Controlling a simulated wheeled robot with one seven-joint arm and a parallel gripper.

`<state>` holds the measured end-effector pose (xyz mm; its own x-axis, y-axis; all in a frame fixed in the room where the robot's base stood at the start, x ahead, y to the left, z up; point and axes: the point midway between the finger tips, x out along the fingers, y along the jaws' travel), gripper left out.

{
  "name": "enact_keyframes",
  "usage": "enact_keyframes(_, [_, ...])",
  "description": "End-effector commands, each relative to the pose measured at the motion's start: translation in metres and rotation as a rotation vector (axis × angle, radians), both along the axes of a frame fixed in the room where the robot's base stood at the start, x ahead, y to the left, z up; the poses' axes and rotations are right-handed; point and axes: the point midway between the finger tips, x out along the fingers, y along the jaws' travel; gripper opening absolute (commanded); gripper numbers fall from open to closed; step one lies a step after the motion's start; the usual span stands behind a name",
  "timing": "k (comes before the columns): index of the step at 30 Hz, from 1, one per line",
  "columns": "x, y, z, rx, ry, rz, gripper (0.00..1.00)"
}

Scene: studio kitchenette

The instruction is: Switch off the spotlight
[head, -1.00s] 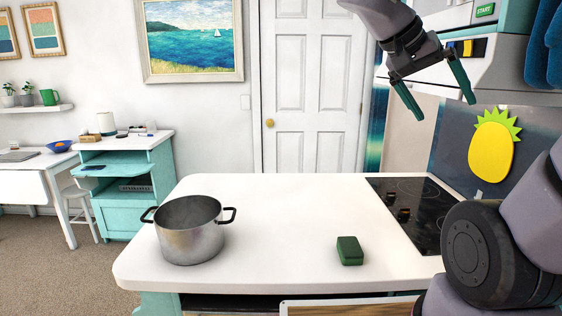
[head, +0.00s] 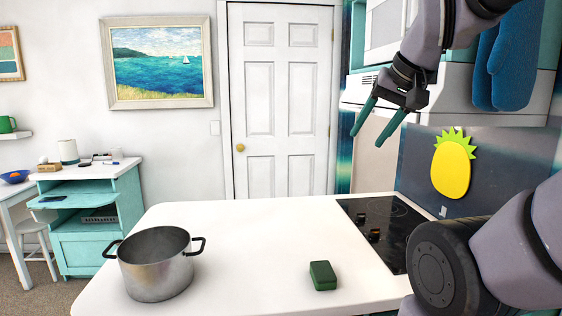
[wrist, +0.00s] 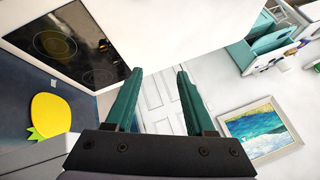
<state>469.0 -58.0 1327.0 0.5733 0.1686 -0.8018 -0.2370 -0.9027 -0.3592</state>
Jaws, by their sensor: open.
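No spotlight can be made out in either current view. The white and teal wall unit (head: 440,95) hangs at the upper right in the head view, and my arm hides part of its front. The controls on that front, seen earlier, do not show now. My gripper (head: 367,138) is open and empty in front of the unit's left part, with its dark green fingers pointing down and left. In the wrist view, the open gripper (wrist: 160,73) has nothing between its fingers.
A steel pot (head: 157,265) and a green block (head: 323,275) stand on the white counter (head: 250,240). A black cooktop (head: 385,225) lies at its right. Blue mitts (head: 505,60) hang at the upper right. A yellow pineapple board (head: 451,168) is behind the cooktop. A white door (head: 283,100) stands behind.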

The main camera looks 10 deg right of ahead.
Motion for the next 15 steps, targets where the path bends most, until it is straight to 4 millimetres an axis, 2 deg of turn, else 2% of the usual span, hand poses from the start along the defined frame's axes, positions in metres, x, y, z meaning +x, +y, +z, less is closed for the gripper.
enact_keyframes(1, [0.0, 0.0, 0.0, 0.0, 0.0, 0.0, 0.31])
enact_keyframes(3, [0.0, 0.0, 0.0, -0.001, 0.001, 0.0, 0.04])
enact_keyframes(4, [0.0, 0.0, 0.001, -0.002, 0.002, 0.001, 0.0])
enact_keyframes(8, [0.004, -0.002, 0.009, -0.045, 0.027, 0.032, 0.0])
enact_keyframes(10, [0.008, -0.004, 0.019, -0.102, 0.06, 0.069, 0.0])
enact_keyframes(15, [0.024, -0.018, 0.06, -0.305, 0.197, 0.19, 0.0])
